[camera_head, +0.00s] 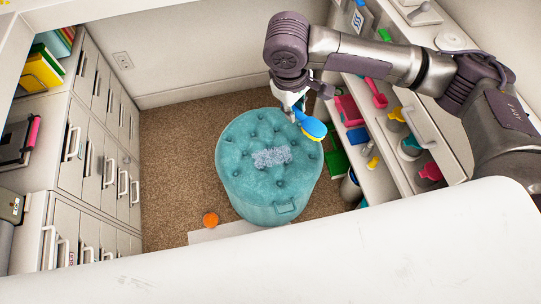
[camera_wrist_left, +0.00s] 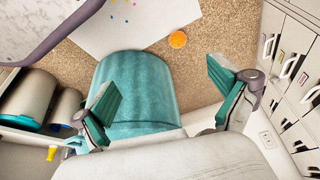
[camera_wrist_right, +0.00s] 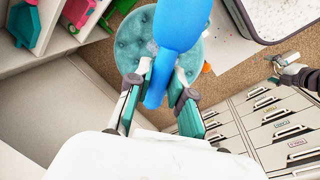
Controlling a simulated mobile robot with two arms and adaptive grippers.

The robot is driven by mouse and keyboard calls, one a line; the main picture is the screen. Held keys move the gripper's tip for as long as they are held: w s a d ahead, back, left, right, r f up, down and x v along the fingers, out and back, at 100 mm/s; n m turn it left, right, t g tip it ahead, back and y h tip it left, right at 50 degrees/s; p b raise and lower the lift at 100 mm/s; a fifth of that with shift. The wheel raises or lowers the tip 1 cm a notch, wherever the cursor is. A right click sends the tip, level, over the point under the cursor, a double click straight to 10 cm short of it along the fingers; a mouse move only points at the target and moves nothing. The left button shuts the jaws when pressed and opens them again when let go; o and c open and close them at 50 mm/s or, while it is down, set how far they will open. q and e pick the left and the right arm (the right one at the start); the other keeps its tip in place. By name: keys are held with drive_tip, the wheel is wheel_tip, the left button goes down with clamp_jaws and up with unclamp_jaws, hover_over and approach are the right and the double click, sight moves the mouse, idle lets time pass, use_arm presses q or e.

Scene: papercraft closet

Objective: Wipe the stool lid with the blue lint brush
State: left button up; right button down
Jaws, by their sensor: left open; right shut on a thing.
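The round teal stool (camera_head: 237,145) stands on the carpet with its tufted lid up. A patch of grey lint (camera_head: 271,157) lies on the middle of the lid. My right gripper (camera_head: 299,110) is shut on the blue lint brush (camera_head: 314,127), over the lid's far right edge. In the right wrist view the brush (camera_wrist_right: 182,24) points away from the fingers, its handle between them; I cannot tell whether it touches the lid. My left gripper (camera_wrist_left: 160,82) is open and empty, with the stool's side (camera_wrist_left: 137,90) beyond its fingers; it is outside the head view.
Drawer cabinets (camera_head: 98,150) line the left. Shelves with colourful items (camera_head: 376,93) stand close right of the stool. An orange ball (camera_head: 210,219) and a white sheet (camera_head: 222,231) lie on the floor in front. Carpet (camera_head: 175,160) is clear left of the stool.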

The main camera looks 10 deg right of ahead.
use_arm(q)
drive_tip(key=w+d+r+t+b, duration=0.25)
drive_tip(key=w+r+b, duration=0.25)
drive_tip(key=w+b, duration=0.7)
use_arm(e)
drive_tip(key=w+a+f+n+b, duration=0.1)
drive_tip(key=w+f+n+b, duration=0.2)
drive_tip(key=f, duration=0.8)
drive_tip(key=w+a+f+n+y+b, duration=0.1)
drive_tip(key=w+f+n+b, duration=0.2)
drive_tip(key=f, duration=0.8)
drive_tip(key=w+a+f+n+t+b, duration=0.1)
drive_tip(key=w+f+n+b, duration=0.2)
drive_tip(key=f, duration=0.8)
drive_tip(key=shift+w+n+y+b, duration=0.4)
drive_tip(key=shift+w+n, duration=0.65)
drive_tip(key=shift+n, duration=0.35)
use_arm(q)
wheel_tip(320, 180, up, 8)
drive_tip(key=s+t+h, duration=0.1)
drive_tip(key=s+t, duration=0.1)
drive_tip(key=t, duration=0.1)
drive_tip(key=shift+r, duration=0.15)
drive_tip(key=shift+s+a, duration=0.1)
drive_tip(key=shift+s, duration=0.05)
